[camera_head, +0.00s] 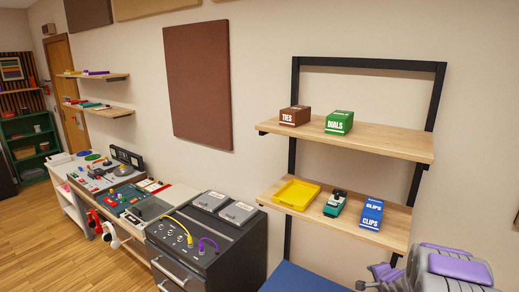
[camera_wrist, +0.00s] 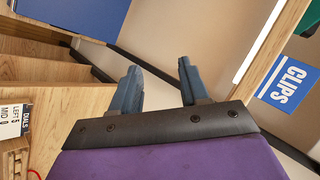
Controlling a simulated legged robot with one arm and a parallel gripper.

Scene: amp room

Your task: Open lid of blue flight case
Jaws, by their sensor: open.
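A flat blue surface (camera_head: 300,278), which looks like the top of the blue flight case, shows at the bottom edge of the head view. The rest of it is cut off, so its latches and lid seam are hidden. A blue panel (camera_wrist: 85,15) also shows at the top left of the wrist view, beyond my fingers. My gripper (camera_head: 368,278) is at the lower right of the head view, just right of the blue surface. In the wrist view my gripper (camera_wrist: 157,68) has its two fingers apart with nothing between them. I see no contact with the case.
A wooden shelf (camera_head: 335,222) above holds a yellow tray (camera_head: 297,194), a green pedal (camera_head: 335,204) and a blue CLIPS box (camera_head: 372,214). An upper shelf (camera_head: 400,143) holds TIES and DIALS boxes. A dark drawer cabinet (camera_head: 215,262) stands left of the blue surface.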

